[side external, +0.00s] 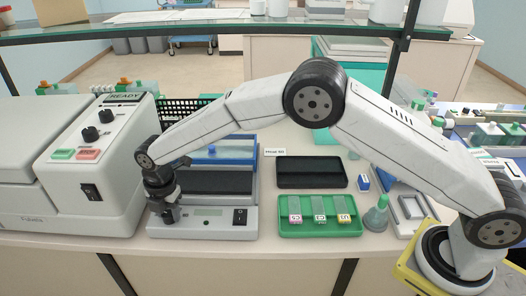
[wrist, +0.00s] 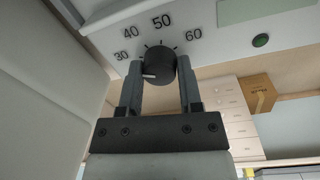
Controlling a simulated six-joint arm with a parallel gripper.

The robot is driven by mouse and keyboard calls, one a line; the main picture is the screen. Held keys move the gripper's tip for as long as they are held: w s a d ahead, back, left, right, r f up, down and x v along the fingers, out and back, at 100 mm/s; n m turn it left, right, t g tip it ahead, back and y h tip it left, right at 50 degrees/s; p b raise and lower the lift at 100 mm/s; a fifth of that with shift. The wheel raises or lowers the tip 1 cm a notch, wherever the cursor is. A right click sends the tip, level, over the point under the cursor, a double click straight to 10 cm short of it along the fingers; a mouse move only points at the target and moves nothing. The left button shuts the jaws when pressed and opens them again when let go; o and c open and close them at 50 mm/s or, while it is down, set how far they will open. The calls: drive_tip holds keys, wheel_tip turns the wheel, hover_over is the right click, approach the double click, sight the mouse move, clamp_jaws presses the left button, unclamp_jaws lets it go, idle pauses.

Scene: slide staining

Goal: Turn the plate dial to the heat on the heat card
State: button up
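The plate dial (wrist: 160,63) is a black round knob on a pale panel marked 30, 40, 50 and 60. A white mark on it points left, slightly down, below the 30. My gripper (wrist: 160,72) has one finger on each side of the knob, very close; whether both touch it I cannot tell. In the side external view my gripper (side external: 170,214) is at the left front of the hot plate (side external: 205,229) and hides the dial. The heat card (side external: 275,152) stands behind the dark tray; it reads "Heat" and a number too small to read surely.
A white machine (side external: 125,160) with knobs stands close left of my gripper. Right of the plate are a green tray (side external: 300,230) with several slides, a dark tray (side external: 311,172) and a green bottle (side external: 377,218). A glass shelf (side external: 230,30) crosses above.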

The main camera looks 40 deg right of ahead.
clamp_jaws()
drive_tip(key=shift+m, duration=0.4)
drive_tip(key=m, duration=1.2)
drive_tip(key=shift+a+h, duration=0.1)
drive_tip(key=shift+h, duration=0.3)
drive_tip(key=m, duration=0.6)
drive_tip(key=shift+m, duration=0.3)
drive_tip(key=m, duration=0.6)
drive_tip(key=shift+m+g, duration=0.3)
drive_tip(key=shift+m, duration=0.1)
drive_tip(key=o, duration=1)
unclamp_jaws()
